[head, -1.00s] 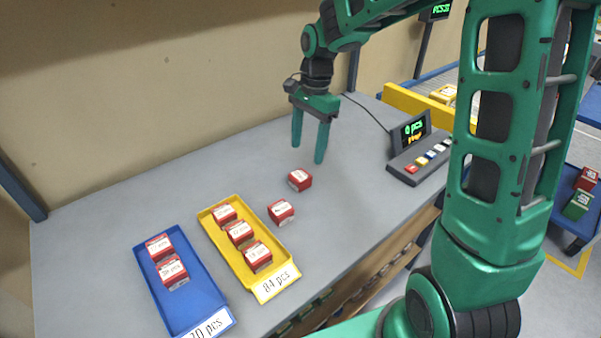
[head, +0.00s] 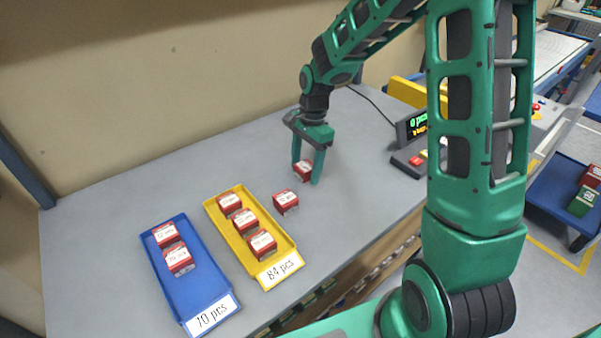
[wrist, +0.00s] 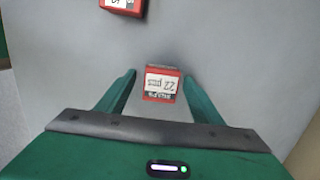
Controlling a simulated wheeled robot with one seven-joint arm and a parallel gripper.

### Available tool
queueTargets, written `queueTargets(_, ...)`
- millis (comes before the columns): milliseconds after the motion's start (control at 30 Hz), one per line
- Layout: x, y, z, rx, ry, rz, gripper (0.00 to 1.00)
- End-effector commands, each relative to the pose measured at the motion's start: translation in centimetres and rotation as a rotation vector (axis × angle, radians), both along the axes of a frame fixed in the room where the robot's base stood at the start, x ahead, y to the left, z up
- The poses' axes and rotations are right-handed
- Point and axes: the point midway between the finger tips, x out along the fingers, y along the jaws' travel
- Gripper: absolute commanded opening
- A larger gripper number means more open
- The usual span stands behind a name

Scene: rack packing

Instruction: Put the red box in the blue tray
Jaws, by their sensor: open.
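My gripper (head: 309,172) is open and low over the table, with its fingers on either side of a loose red box (head: 302,170). In the wrist view this red box (wrist: 161,84) with a white label lies between the two fingertips, with a gap on each side. A second loose red box (head: 285,202) stands on the table beside the yellow tray. It also shows at the top of the wrist view (wrist: 122,5). The blue tray (head: 195,290) lies at the left, holding two red boxes (head: 178,259) at its far end; its near part is empty.
A yellow tray (head: 262,270) with several red boxes lies between the blue tray and the loose boxes. A small display with a button panel (head: 408,160) stands right of my gripper. The table's front edge runs below the trays. The wall is behind.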

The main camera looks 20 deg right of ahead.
Motion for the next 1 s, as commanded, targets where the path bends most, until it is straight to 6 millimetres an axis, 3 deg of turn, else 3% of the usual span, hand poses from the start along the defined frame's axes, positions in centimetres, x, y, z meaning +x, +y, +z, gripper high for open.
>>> queueTargets(267,0.0,0.1,-0.3,0.0,0.0,0.001,0.61)
queueTargets(467,0.0,0.1,-0.3,0.0,0.0,0.001,0.15)
queueTargets(800,0.0,0.2,-0.1,0.0,-0.001,0.002,0.11)
queueTargets(1000,0.0,0.2,1.6,-0.001,-0.004,0.002,0.11)
